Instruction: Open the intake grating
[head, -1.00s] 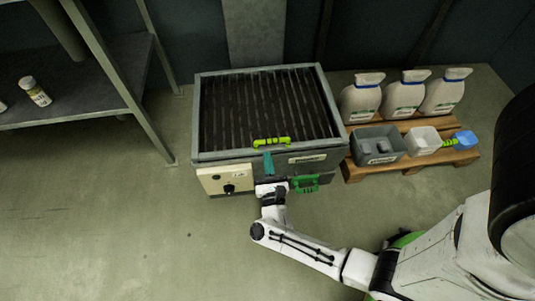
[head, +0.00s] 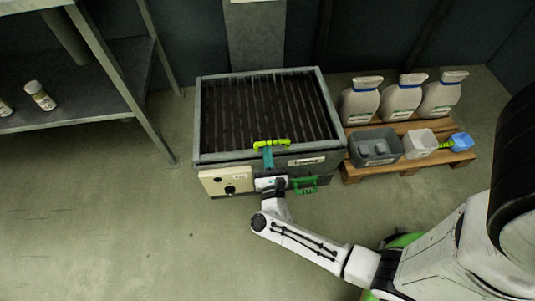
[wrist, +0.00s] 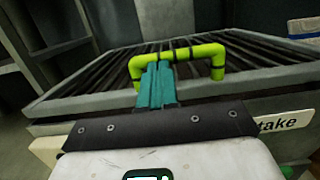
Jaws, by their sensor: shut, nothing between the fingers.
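The intake grating (head: 265,108) has dark parallel bars and lies flat in the top of a grey metal box. A yellow-green bar handle (head: 272,143) sits at its front edge, and the handle also shows in the wrist view (wrist: 192,53). My gripper (head: 268,151) has teal fingers and is at the front of the box, just at the handle. In the wrist view my fingers (wrist: 157,75) are together and empty, their tips overlapping the left part of the handle. I cannot tell whether they touch it or sit under its bar.
The box front has a cream panel with a black knob (head: 230,190) and a green handle (head: 305,185). A pallet (head: 410,168) with white jugs (head: 402,100), a grey tub (head: 375,148) and a scoop (head: 461,142) stands right. A shelf (head: 75,105) stands left; floor in front is clear.

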